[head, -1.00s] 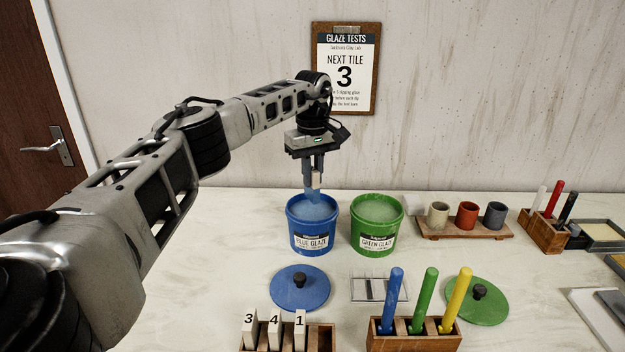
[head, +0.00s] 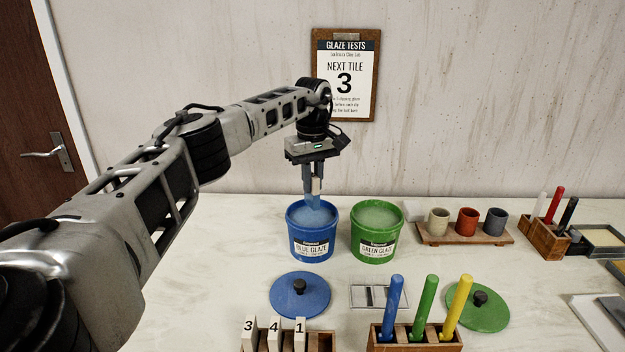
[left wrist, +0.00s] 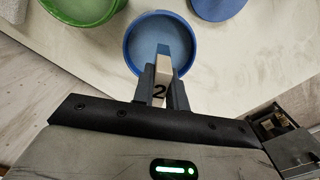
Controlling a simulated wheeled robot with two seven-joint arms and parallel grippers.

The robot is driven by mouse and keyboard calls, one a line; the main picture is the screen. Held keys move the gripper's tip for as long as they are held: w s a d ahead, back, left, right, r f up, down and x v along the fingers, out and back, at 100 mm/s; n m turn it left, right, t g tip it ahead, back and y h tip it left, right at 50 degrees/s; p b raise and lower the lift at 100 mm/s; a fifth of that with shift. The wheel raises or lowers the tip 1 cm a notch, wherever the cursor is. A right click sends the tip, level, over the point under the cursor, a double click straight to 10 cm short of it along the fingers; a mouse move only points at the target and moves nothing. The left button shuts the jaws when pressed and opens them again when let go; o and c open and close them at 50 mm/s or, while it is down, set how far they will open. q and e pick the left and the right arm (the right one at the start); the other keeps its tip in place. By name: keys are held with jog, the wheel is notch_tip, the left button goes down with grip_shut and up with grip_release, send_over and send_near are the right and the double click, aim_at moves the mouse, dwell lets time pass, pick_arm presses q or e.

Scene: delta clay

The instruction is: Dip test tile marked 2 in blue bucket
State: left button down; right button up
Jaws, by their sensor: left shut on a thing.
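My left gripper (head: 314,184) points down over the blue bucket (head: 312,243), its fingers shut on the tile marked 2 (head: 316,186). In the left wrist view the tile (left wrist: 161,83) shows its black 2 on a pale upper part, and its far end is blue. That blue end is over the glaze inside the rim of the blue bucket (left wrist: 129,45). I cannot tell whether its tip touches the glaze. The bucket is open and full of pale blue glaze. My right gripper is not in view.
The open green bucket (head: 376,240) stands close on the right. A blue lid (head: 299,296) lies in front. A wooden rack (head: 321,342) holds tiles 3, 4 and 1. A holder (head: 415,340) carries blue, green and yellow sticks. A clipboard (head: 345,75) on the wall shows a 3.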

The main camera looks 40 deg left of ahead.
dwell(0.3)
pick_arm(q)
jog(key=shift+r, duration=1.55)
